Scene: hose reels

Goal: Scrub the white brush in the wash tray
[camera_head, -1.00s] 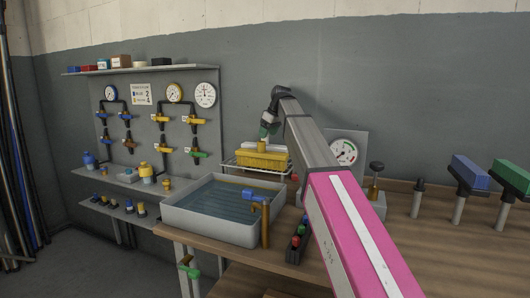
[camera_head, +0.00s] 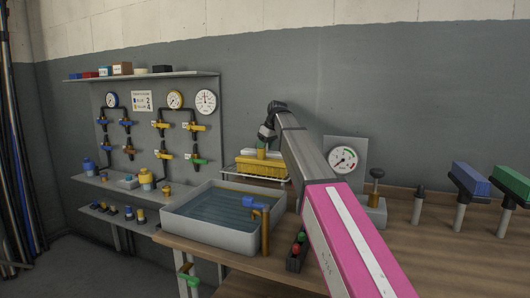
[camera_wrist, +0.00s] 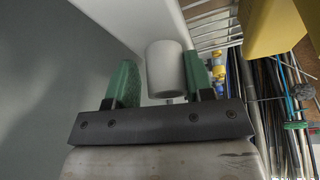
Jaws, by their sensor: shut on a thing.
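In the wrist view, the green fingers of my gripper (camera_wrist: 165,85) are shut on a white cylinder, which looks like the handle of the white brush (camera_wrist: 165,65). A white slab above it in the picture looks like the brush head. The wash tray (camera_head: 210,237) is grey, holds bluish water, and stands in front of the rack, apart from my gripper.
The yellow brush (camera_head: 258,166) sits on the wire rack (camera_head: 281,181). A brass tap (camera_head: 265,230) with a blue handle stands at the tray's right front. A gauge (camera_head: 343,160) is right of the rack. Blue (camera_head: 470,179) and green (camera_head: 511,182) topped stands are farther right.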

